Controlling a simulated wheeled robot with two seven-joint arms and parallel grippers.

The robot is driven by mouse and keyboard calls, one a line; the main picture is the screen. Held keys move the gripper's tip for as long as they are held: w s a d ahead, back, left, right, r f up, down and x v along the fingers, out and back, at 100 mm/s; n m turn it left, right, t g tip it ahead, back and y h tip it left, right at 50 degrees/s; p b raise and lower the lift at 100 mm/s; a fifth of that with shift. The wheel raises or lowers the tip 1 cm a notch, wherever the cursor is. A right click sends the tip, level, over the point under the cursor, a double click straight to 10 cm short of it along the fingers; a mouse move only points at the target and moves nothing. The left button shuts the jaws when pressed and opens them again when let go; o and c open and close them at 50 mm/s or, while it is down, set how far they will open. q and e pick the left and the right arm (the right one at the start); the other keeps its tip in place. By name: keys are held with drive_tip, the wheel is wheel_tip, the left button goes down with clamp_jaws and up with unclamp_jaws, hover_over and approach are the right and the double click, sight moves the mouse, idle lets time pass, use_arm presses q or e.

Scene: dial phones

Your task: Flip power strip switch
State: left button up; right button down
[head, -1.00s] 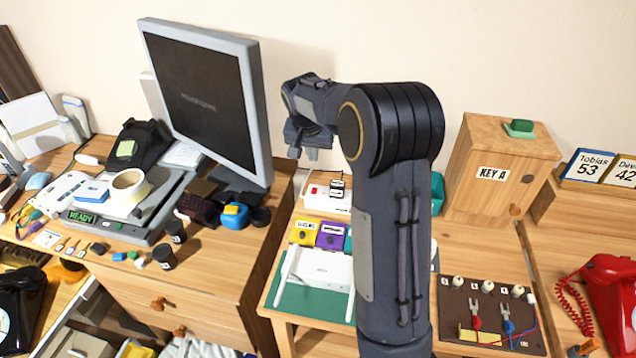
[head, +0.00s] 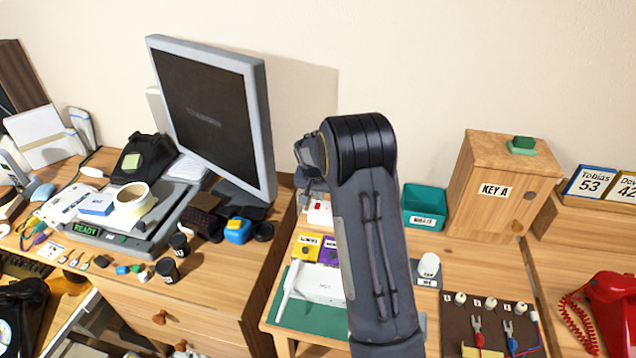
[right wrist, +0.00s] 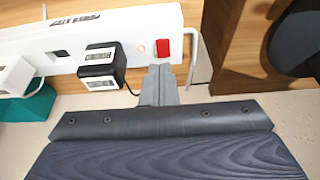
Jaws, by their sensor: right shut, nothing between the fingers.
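The white power strip (head: 318,214) lies on the middle wooden table, partly hidden behind my right arm in the head view. Its red switch (head: 317,206) shows there, and in the right wrist view the red switch (right wrist: 162,48) sits near the strip's end beside a small light. My right gripper (right wrist: 160,70) is shut and empty. Its fingertips are right beside the switch; I cannot tell if they touch it. In the head view the right gripper (head: 308,184) is just above the strip. My left gripper is out of view.
A black plug (right wrist: 103,63) sits in the strip close to the fingers, and a white adapter (right wrist: 14,75) is farther left. The monitor (head: 210,115) stands left of my arm. A teal bin (head: 424,207) and the KEY A box (head: 492,190) stand to its right.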

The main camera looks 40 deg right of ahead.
drive_tip(key=shift+f, duration=0.75)
drive_tip(key=shift+w+d+y+p, duration=0.1)
drive_tip(key=shift+d+y+p, duration=0.2)
drive_tip(key=shift+p, duration=0.15)
drive_tip(key=shift+a+f, duration=0.15)
drive_tip(key=shift+f, duration=0.05)
drive_tip(key=shift+a, duration=0.1)
drive_tip(key=shift+s+a+b, duration=0.35)
drive_tip(key=shift+s+a, duration=0.2)
drive_tip(key=shift+a, duration=0.05)
